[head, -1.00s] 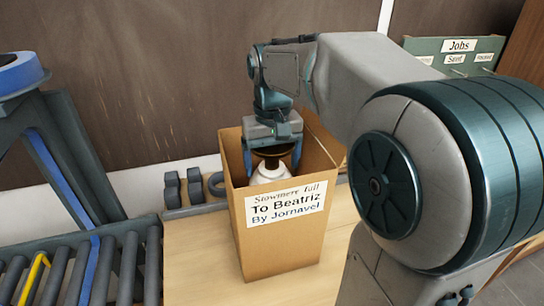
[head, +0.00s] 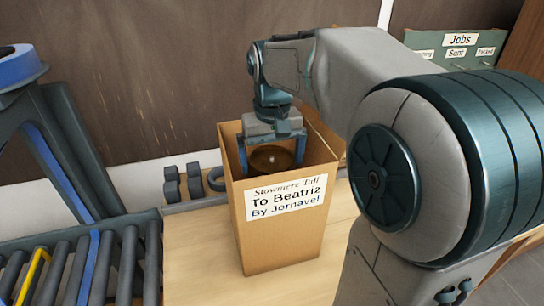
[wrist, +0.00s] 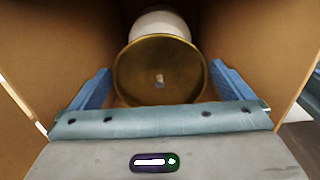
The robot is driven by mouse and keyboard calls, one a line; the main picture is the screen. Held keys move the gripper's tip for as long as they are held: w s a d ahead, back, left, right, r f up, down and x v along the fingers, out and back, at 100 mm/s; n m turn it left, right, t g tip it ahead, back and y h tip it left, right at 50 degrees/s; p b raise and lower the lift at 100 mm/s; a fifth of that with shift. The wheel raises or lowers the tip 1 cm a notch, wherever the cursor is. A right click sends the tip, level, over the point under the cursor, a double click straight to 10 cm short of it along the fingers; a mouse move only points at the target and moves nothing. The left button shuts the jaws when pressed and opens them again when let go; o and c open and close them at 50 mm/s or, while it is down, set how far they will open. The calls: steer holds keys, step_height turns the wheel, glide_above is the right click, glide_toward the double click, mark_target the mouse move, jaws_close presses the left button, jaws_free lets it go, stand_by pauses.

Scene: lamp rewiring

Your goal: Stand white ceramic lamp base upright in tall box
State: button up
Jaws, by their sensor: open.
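The tall cardboard box (head: 275,240) stands open-topped on the table, labelled "Stowmere Tall To Beatriz By Jornavel". The lamp base is inside it; its round brass-brown end disc (head: 270,158) faces up between my fingers. In the wrist view that disc (wrist: 160,72) has a small centre hole, and the white ceramic body (wrist: 160,20) shows past its far edge. My gripper (head: 272,150) points down into the box mouth, open, with one blue finger on each side of the disc. The lamp base's lower part is hidden, so I cannot tell its exact tilt or what it rests on.
Box walls stand close around my fingers. Small dark grey parts (head: 183,185) sit on the table left of the box. A roller conveyor (head: 80,265) is at the front left. A green "Jobs" rack (head: 455,47) stands at the back right.

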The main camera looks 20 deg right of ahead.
step_height(320, 180, up, 13)
steer(key=shift+p, duration=0.35)
